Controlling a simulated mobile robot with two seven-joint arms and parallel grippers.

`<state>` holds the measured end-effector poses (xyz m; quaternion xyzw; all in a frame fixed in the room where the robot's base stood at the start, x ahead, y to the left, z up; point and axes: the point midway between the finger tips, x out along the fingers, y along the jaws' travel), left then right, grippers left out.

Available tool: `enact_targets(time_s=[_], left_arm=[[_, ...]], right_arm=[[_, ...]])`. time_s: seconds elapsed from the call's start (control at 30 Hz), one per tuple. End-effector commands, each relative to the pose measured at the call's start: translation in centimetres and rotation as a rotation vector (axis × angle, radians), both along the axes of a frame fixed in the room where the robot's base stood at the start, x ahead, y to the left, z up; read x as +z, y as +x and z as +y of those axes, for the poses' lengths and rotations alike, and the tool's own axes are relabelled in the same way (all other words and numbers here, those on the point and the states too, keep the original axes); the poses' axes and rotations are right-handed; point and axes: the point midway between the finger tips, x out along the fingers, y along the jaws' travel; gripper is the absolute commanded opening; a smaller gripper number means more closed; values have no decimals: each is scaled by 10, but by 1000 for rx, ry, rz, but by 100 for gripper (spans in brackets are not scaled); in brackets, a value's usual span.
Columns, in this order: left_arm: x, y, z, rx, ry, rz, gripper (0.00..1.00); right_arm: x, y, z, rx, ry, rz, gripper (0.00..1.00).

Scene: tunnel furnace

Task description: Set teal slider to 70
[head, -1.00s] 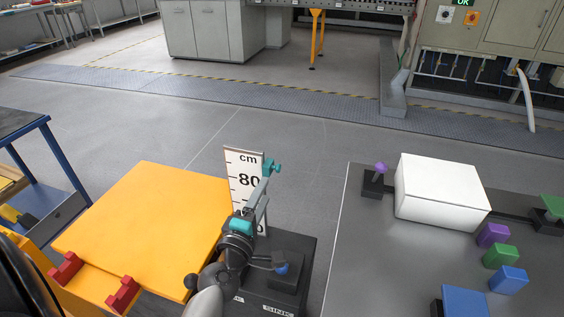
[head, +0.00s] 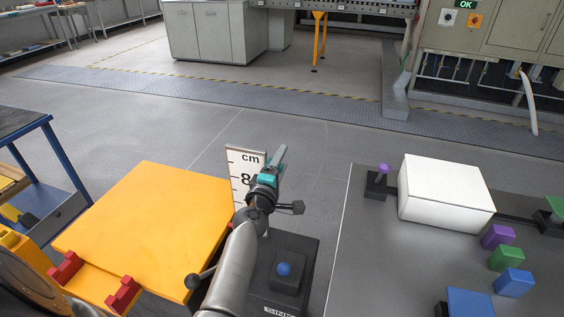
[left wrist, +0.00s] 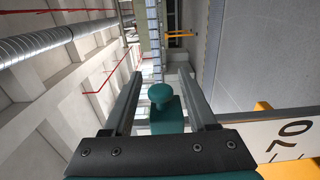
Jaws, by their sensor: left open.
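The white scale board (head: 238,168) stands upright beside the yellow table, with "cm" at its top and part of an 80 below. My left gripper (head: 281,153) is at the board's right edge, and my arm hides the lower board. In the left wrist view the teal slider's round knob (left wrist: 160,94) shows between the two spread fingers of the left gripper (left wrist: 160,72), with a gap on both sides. A sideways 70 shows on the board (left wrist: 285,128) at the lower right. In the head view I cannot tell the slider from the gripper. My right gripper is out of view.
The yellow table (head: 140,225) with red holders is at left. A black box with a blue ball knob (head: 284,269) stands below the gripper. At right a grey table holds a white box (head: 445,190), a purple knob and coloured blocks. Clear floor lies behind.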

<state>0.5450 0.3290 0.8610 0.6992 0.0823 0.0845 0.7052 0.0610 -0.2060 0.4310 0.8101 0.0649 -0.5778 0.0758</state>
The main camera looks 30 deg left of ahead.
Motion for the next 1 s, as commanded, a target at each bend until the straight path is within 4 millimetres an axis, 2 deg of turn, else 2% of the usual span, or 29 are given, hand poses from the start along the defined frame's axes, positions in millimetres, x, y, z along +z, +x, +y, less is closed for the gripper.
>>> enact_targets(time_s=[0.03,0.37,0.87,1.0], left_arm=[[-7,2,1,0,0,-1,58],[-7,4,1,0,0,0,58],[-7,4,1,0,0,-1,1],[-6,4,1,0,-1,-2,0]], right_arm=[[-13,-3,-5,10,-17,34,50],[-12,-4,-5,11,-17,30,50],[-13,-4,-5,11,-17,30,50],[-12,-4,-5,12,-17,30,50]])
